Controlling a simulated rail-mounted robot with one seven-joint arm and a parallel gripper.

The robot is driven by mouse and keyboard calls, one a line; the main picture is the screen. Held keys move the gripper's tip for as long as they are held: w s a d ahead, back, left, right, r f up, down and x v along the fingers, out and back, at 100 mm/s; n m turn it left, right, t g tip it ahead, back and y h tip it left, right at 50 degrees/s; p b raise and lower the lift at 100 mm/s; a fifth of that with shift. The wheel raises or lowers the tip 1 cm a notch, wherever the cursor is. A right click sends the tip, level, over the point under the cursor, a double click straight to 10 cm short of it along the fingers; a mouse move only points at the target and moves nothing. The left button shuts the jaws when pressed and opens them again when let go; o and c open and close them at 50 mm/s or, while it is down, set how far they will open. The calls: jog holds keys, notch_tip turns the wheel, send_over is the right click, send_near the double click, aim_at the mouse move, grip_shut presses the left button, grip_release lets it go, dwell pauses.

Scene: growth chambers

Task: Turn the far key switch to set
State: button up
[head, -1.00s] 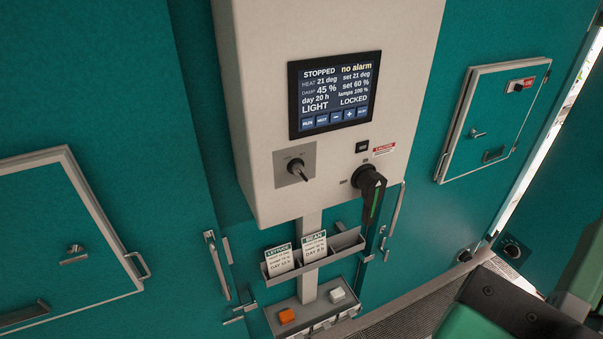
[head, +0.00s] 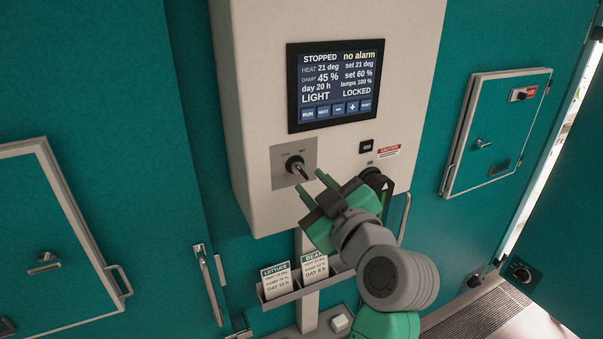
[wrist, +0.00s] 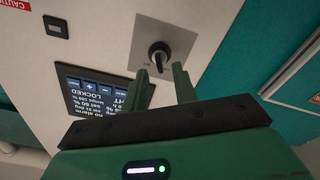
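A black key switch (head: 296,165) sits on a square grey plate on the pale control box, below the screen. It also shows in the wrist view (wrist: 159,55), its bar pointing down toward my fingers. My gripper (head: 312,182) is just below and right of the switch, its two green fingers apart and empty. In the wrist view the gripper (wrist: 162,80) has its fingertips close to the switch, one on each side below it, with no visible contact. The screen (head: 337,85) reads STOPPED, LIGHT, LOCKED and no alarm.
A large black rotary handle (head: 378,182) stands right of my gripper, partly hidden by it. A card rack (head: 290,293) with two cards hangs below the box. Teal doors with handles flank the box on both sides.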

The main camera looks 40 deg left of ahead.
aim_at(306, 177)
jog(key=p+x, duration=0.1)
jog(key=x, duration=0.3)
jog(key=shift+w+a+r, duration=0.1)
jog(key=shift+a+r, duration=0.05)
jog(key=shift+a, duration=0.1)
jog(key=shift+w+a, duration=0.15)
jog(key=shift+a, duration=0.25)
grip_shut()
jog(key=m, duration=0.6)
jog(key=m+p, duration=0.2)
jog(key=m, duration=0.3)
jog(key=shift+m, duration=0.6)
